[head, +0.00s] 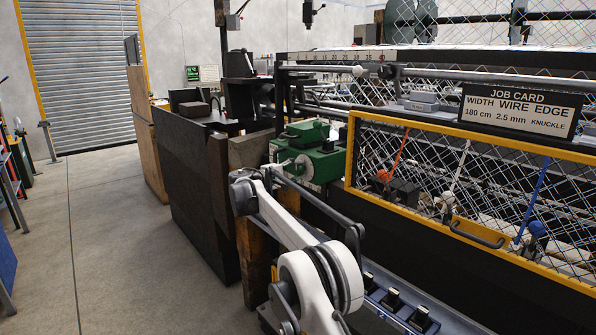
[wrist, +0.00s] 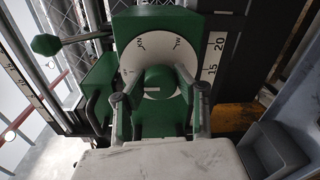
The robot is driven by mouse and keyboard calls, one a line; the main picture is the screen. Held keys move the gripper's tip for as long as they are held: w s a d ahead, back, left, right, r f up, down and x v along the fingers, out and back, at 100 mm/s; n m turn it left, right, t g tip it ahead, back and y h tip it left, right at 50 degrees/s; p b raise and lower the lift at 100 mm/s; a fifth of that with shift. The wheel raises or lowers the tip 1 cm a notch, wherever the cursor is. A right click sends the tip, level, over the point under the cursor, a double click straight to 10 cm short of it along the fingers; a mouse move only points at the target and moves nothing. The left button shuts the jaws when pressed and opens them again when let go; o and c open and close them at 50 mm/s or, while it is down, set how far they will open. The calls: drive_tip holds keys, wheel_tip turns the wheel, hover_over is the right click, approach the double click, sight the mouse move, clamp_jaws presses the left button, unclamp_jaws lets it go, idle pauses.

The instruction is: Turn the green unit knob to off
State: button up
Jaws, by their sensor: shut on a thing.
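The green knob (wrist: 160,82) is in the middle of the wrist view. It is round, with a short pale mark on its face, and sits on a white dial (wrist: 143,53). The gripper's fingers are hard to make out there.
A lever with a green knob end (wrist: 46,44) sticks out left of the dial. A numbered scale (wrist: 212,65) stands right of it. In the head view, a yellow-framed mesh guard (head: 350,150) is right of the unit. Open floor (head: 120,240) lies left.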

idle(0.3)
drive_tip(key=o, duration=1.2)
drive_tip(key=v, duration=1.2)
drive_tip(key=shift+a, duration=0.1)
